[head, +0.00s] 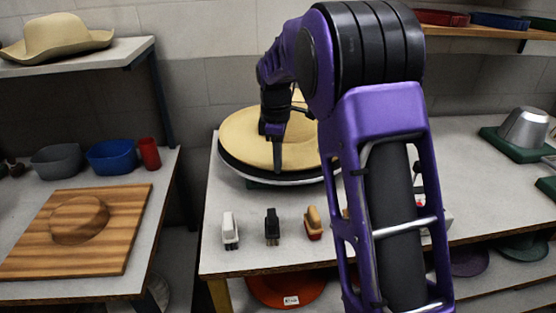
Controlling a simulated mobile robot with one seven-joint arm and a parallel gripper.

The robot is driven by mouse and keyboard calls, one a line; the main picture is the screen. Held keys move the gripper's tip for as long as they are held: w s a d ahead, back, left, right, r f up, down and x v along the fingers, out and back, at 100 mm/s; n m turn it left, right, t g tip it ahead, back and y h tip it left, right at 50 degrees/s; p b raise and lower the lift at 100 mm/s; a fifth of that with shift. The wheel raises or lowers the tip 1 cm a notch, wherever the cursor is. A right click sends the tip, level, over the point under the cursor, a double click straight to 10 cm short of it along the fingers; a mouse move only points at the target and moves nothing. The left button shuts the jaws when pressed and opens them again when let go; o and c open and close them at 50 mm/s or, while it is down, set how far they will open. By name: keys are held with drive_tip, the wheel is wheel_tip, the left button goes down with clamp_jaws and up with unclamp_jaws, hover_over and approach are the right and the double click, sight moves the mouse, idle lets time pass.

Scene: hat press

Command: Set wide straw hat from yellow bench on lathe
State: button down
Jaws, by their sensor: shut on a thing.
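The wide straw hat (244,137) is a broad, pale yellow round shape in the middle of the view. It lies over a round, dark-rimmed disc (236,172), perhaps the lathe, on the long grey-topped bench. My gripper (277,150) is at the hat, pointing down, and is shut on it. The exact contact of the fingertips is hard to see. I cannot tell whether the hat rests fully on the disc or hangs just above it. My arm hides the right side of the hat and disc.
Several small brushes (272,227) stand along the bench's front. A tan hat (55,36) sits on a shelf at upper left. The left table holds a wooden board (112,250), a grey bowl (57,161), a blue bowl (112,155) and a red cup (149,152). A metal block (524,128) stands right.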

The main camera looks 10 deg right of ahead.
drive_tip(key=shift+f, duration=0.65)
drive_tip(key=c, duration=0.8)
unclamp_jaws()
drive_tip(key=shift+r, duration=0.15)
